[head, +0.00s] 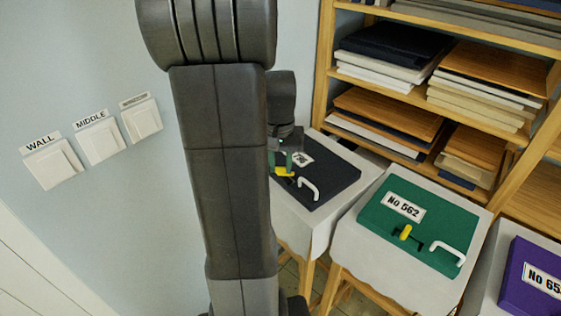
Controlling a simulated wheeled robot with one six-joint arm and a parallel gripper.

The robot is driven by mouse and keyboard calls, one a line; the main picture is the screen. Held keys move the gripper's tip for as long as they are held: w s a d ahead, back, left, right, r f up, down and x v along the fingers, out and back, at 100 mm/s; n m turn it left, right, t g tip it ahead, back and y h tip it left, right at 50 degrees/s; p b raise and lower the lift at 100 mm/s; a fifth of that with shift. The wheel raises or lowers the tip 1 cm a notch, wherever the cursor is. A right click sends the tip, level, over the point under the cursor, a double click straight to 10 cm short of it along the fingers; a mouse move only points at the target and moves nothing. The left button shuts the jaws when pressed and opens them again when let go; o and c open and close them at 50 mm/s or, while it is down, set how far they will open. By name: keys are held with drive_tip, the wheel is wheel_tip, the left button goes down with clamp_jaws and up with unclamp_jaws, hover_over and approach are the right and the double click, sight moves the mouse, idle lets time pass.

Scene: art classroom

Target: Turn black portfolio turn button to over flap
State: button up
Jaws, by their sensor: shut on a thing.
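The black portfolio (335,183) lies on a cloth-covered stand in the middle of the head view, partly hidden behind my arm. It has a white label (302,158) and a white handle (309,189). Its yellow turn button (285,173) shows just below my gripper (284,164). My gripper reaches down from behind my arm and is shut on the turn button. The fingertips are small and partly hidden. I cannot tell exactly how the button is turned against the flap.
A green portfolio (385,240) with its own yellow button (405,232) lies on the stand to the right. A purple portfolio (525,295) is at the right edge. Shelves (325,75) with stacked boards stand behind. Switches (98,140) are on the left wall.

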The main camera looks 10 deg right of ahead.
drive_tip(key=n, duration=0.4)
drive_tip(key=shift+n, duration=0.3)
drive_tip(key=shift+n+p, duration=0.4)
drive_tip(key=shift+n, duration=1.5)
drive_tip(key=o, duration=1)
wheel_tip(320, 180, up, 14)
drive_tip(key=shift+w+a+f, duration=0.1)
drive_tip(key=shift+f, duration=0.05)
